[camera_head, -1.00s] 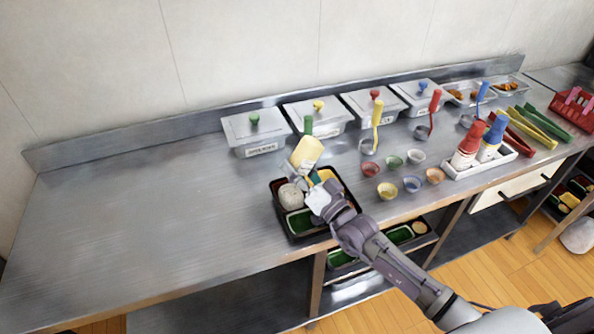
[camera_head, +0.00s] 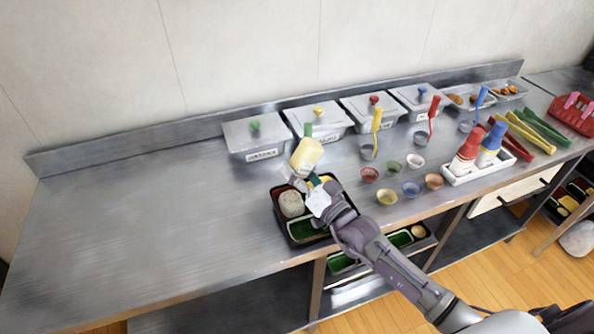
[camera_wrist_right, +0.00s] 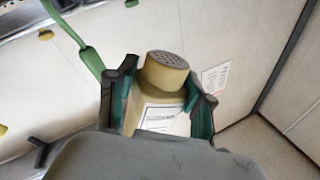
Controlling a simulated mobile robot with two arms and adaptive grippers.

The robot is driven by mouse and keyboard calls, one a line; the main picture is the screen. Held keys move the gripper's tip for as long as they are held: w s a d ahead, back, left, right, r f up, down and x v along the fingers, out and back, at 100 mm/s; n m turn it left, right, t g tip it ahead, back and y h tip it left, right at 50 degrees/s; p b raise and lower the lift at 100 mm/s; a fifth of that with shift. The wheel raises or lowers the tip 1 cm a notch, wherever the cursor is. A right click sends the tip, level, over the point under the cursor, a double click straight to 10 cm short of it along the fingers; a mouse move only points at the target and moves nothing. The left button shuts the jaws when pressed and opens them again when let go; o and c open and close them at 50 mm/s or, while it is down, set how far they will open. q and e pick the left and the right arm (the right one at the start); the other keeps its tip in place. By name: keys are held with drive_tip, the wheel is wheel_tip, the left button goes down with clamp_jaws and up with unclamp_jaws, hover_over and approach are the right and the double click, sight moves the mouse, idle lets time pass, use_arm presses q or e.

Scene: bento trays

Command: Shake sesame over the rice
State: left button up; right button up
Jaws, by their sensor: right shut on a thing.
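A pale yellow shaker (camera_head: 306,155) is in my right gripper (camera_head: 301,177), above the back edge of a black bento tray (camera_head: 281,231). In the right wrist view the shaker (camera_wrist_right: 164,95) shows a round cap with many holes and a white label. The gripper's green-padded fingers (camera_wrist_right: 165,110) are shut on its sides. The shaker looks tilted in the head view. A pale mound of rice (camera_head: 291,204) sits in the tray's left part, below and to the left of the shaker. I cannot make out sesame on it. My left gripper is out of view.
Several lidded steel containers (camera_head: 257,137) stand along the back. Small coloured bowls (camera_head: 387,197) and ladles (camera_head: 376,130) are right of the tray. A white caddy (camera_head: 480,169) holds red and blue bottles. The table's left side is clear.

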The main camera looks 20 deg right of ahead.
wheel_tip(320, 180, down, 3)
drive_tip(key=shift+r+b, duration=0.15)
drive_tip(key=shift+b, duration=0.65)
drive_tip(key=shift+s+r, duration=0.15)
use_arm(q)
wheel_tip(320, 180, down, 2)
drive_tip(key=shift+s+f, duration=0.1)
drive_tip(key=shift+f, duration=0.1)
use_arm(e)
drive_tip(key=shift+a, duration=0.1)
drive_tip(key=shift+r+p, duration=0.35)
drive_tip(key=shift+p, duration=0.35)
wheel_tip(320, 180, up, 2)
drive_tip(key=shift+r+p, duration=0.1)
drive_tip(key=shift+p, duration=0.6)
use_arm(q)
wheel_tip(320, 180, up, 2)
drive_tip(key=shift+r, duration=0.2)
use_arm(e)
drive_tip(key=shift+r, duration=0.25)
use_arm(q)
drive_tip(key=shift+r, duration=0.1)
use_arm(e)
drive_tip(key=shift+r, duration=0.15)
